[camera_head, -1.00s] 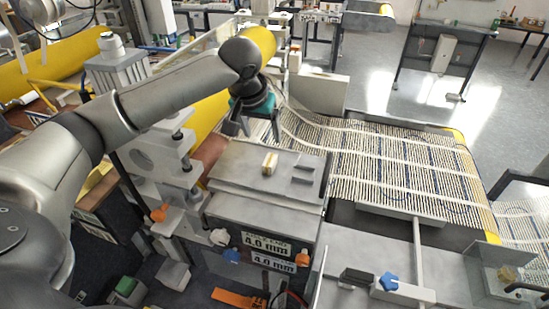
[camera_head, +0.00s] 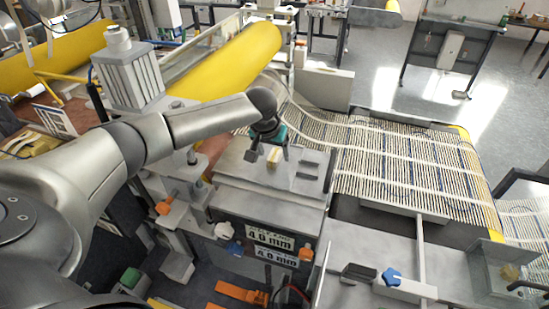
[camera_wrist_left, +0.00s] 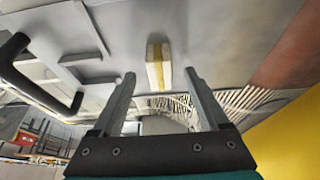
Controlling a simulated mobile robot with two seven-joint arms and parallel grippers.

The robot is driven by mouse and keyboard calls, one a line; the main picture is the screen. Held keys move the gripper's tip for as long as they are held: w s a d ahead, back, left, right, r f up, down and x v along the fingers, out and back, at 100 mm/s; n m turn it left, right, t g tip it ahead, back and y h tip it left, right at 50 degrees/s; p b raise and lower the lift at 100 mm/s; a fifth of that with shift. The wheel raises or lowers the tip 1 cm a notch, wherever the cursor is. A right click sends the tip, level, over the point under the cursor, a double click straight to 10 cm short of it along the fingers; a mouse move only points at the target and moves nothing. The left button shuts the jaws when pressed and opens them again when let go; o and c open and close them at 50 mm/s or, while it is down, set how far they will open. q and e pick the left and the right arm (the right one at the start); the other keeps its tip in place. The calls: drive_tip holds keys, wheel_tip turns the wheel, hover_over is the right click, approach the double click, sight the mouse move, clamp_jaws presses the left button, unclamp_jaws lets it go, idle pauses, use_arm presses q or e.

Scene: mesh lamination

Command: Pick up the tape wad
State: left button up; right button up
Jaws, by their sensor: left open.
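The tape wad (camera_head: 273,158), a small tan block with a yellow stripe, lies on the grey metal plate (camera_head: 230,170) on top of the machine. My left gripper (camera_head: 262,153) is just beside and above it, pointing down. In the left wrist view the tape wad (camera_wrist_left: 158,66) shows ahead, between the lines of the two open fingers (camera_wrist_left: 159,76), with nothing held. I cannot tell the exact gap between fingertips and wad. My right gripper is not in view.
Dark handles (camera_head: 308,167) stand on the plate right of the wad. A striped mesh belt (camera_head: 400,165) runs to the right. A yellow roll (camera_head: 235,62) lies behind my arm. Another tan lump (camera_head: 511,272) sits in a metal tray at the lower right.

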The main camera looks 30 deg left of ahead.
use_arm(q)
drive_tip(key=shift+w+f, duration=0.15)
drive_tip(key=shift+f, duration=0.2)
clamp_jaws()
idle(0.4)
